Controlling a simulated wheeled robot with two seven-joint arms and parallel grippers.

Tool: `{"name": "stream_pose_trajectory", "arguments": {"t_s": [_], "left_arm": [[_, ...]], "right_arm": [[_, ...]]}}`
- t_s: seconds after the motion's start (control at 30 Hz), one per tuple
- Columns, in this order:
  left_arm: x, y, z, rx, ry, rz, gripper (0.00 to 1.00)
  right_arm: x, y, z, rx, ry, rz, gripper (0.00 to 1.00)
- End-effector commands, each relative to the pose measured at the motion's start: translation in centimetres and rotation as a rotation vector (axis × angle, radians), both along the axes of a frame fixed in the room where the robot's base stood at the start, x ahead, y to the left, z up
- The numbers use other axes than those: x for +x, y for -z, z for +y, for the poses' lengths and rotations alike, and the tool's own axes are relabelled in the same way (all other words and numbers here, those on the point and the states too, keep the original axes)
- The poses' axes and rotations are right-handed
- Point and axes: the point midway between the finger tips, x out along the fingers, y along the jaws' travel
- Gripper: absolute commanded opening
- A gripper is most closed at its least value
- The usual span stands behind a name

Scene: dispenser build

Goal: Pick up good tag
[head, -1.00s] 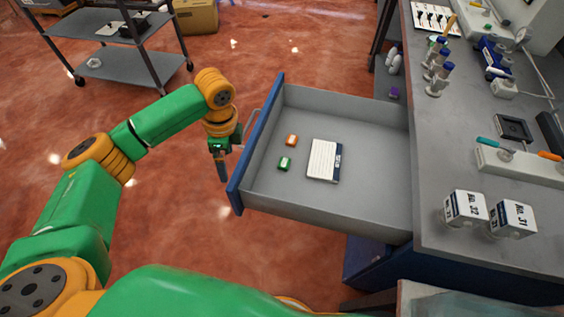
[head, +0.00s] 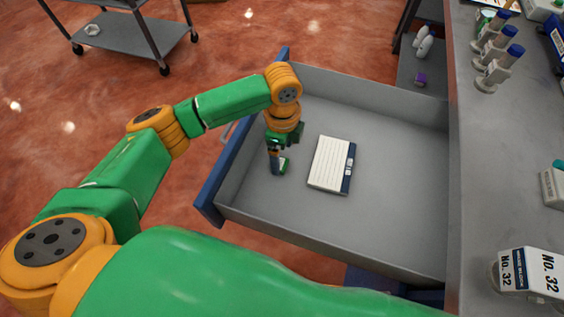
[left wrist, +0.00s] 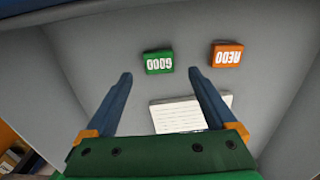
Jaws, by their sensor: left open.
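The green good tag (left wrist: 158,62) lies flat in the open drawer, its lettering upside down in the left wrist view. My left gripper (left wrist: 160,76) is open and points down above the drawer floor. In that view the good tag shows between and just beyond its two fingertips, and nothing is held. In the head view the left gripper (head: 277,165) partly covers the good tag (head: 284,167). The orange redo tag (left wrist: 227,55) lies right of the good tag in the wrist view. It is hidden behind the gripper in the head view. My right gripper is out of view.
A lined notepad (head: 327,164) lies in the drawer, right of the gripper. The drawer (head: 395,205) has grey walls and a blue front; its right half is bare. The bench (head: 490,150) on the right holds bottles and a box marked No. 32 (head: 535,275).

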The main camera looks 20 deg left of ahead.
Motion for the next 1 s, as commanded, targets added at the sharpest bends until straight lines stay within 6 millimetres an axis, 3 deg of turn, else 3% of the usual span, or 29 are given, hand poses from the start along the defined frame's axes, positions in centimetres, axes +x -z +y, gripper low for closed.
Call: {"name": "stream_pose_trajectory", "arguments": {"t_s": [0.2, 0.43, 0.77, 1.0], "left_arm": [[0.0, 3.7, 0.4, 0.001, 0.0, 0.002, 0.9], [0.1, 4.0, 0.4, 0.001, 0.001, -0.001, 0.9], [0.1, 3.9, 0.4, 0.001, 0.0, -0.001, 0.01], [0.1, 3.6, 0.4, 0.0, 0.001, -0.002, 0.0]], "right_arm": [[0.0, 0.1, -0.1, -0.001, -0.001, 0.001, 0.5], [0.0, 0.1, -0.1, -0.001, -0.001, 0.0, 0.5], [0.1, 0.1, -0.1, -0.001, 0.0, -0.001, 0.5], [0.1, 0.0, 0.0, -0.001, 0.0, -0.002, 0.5]]}}
